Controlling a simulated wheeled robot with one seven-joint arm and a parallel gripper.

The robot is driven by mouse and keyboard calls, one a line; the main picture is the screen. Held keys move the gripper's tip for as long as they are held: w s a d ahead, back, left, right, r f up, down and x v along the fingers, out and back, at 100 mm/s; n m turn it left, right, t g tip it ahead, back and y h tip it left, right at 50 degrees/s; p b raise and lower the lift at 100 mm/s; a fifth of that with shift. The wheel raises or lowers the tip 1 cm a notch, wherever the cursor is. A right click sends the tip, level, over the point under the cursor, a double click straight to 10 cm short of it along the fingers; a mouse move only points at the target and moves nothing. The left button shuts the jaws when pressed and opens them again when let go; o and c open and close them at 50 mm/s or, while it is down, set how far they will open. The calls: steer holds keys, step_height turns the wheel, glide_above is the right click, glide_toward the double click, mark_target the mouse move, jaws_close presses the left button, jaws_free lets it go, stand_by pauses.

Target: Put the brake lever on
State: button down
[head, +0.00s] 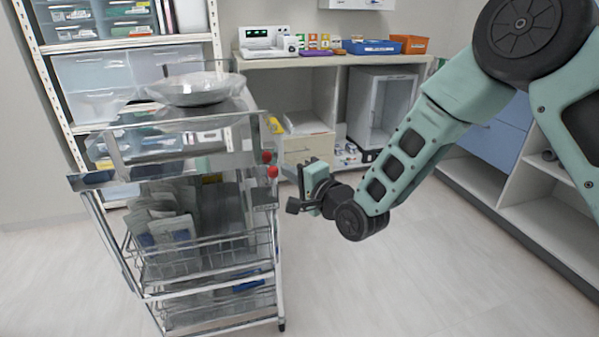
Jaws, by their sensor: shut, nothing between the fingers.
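A metal trolley (160,293) stands left of centre. Two small red knobs show on its right side, an upper one (267,157) and a lower one (272,171). One of them may be the brake lever's end; I cannot tell which, and no lever arm is clear at this size. My gripper (284,175) reaches in from the right, with its tip beside the lower red knob. It is shut and empty. I cannot tell whether it touches the knob or stands a little apart from it.
The trolley carries a wrapped bowl (196,89) on top and a wire basket (205,262) of packets. A shelf rack (55,100) stands behind it. A counter (340,60) with boxes runs along the back, with a cabinet (510,150) at right. The floor (400,270) right of the trolley is clear.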

mark_target(273, 170)
steer(key=shift+a, duration=0.1)
stand_by(0.3)
steer(key=shift+s+a+r+n, duration=0.1)
steer(key=shift+a+n, duration=0.1)
steer(key=shift+n, duration=0.1)
steer(key=shift+a+r, duration=0.1)
steer(key=shift+a, duration=0.1)
steer(key=shift+s+a+r+n+g+h+p, duration=0.2)
steer(key=shift+a+n+h+p, duration=0.2)
steer(key=shift+a+n, duration=0.3)
steer(key=shift+s+a+r+n+g+h+p, duration=0.1)
steer(key=shift+s+a+n+g+h+p, duration=0.15)
steer(key=shift+a+n+p, duration=0.4)
steer(key=s+a+f+n+h+p, duration=0.2)
steer(key=a+f+n+h+p, duration=0.2)
steer(key=a+n, duration=0.3)
steer(key=shift+a+f+n+h, duration=0.25)
steer(key=shift+f+n+h, duration=0.15)
steer(key=shift+n+h, duration=0.15)
